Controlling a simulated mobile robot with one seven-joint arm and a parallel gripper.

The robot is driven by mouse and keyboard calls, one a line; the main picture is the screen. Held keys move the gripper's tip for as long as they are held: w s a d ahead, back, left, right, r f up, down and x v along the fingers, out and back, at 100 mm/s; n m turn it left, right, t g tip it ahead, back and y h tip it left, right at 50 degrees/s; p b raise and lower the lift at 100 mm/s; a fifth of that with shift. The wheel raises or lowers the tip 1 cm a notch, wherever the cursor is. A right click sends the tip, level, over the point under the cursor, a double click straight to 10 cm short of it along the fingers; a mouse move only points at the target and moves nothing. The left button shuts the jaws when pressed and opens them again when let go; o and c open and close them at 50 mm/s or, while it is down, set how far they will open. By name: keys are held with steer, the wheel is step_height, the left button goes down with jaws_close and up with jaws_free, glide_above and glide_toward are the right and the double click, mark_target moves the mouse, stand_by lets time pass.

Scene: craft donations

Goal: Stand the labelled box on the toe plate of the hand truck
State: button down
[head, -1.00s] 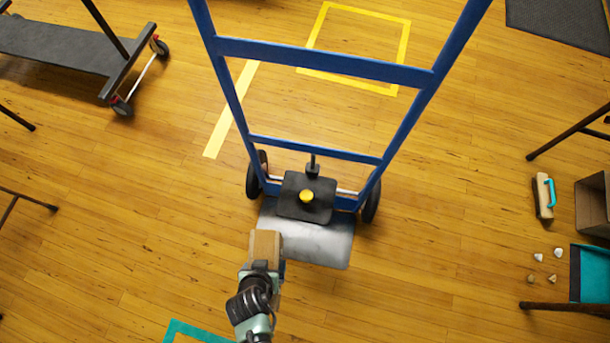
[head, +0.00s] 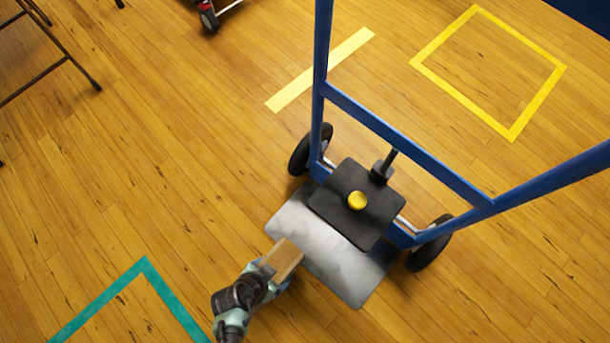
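The hand truck (head: 410,150) stands upright with its blue frame and two black wheels. Its grey metal toe plate (head: 345,268) lies flat at the floor. A brown box (head: 284,257) is at the end of my gripper (head: 272,273), over or beside the toe plate's left front edge. My gripper appears shut on the box. The fingers are mostly hidden from above, and no label shows on the visible face. I cannot tell the box's height above the plate.
Teal tape (head: 146,262) marks the floor at lower left, and yellow tape (head: 512,136) at upper right. Dark legs (head: 70,60) stand at upper left.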

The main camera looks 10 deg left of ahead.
steer(key=w+d+f+b, duration=0.1)
steer(key=w+d+b, duration=0.2)
steer(key=w, duration=0.2)
steer(key=w+d+f+b, duration=0.1)
steer(key=w+d+b, duration=0.2)
steer(key=w+b, duration=0.1)
steer(key=w+d+f+b, duration=0.1)
steer(key=w+d+b, duration=0.2)
steer(key=w, duration=0.3)
steer(key=shift+w+d+f+b, duration=0.1)
steer(key=shift+w+f+b, duration=0.05)
steer(key=shift+f+b, duration=0.15)
steer(key=shift+r, duration=0.1)
jaws_free()
steer(key=p+v, duration=0.9)
steer(key=v, duration=0.3)
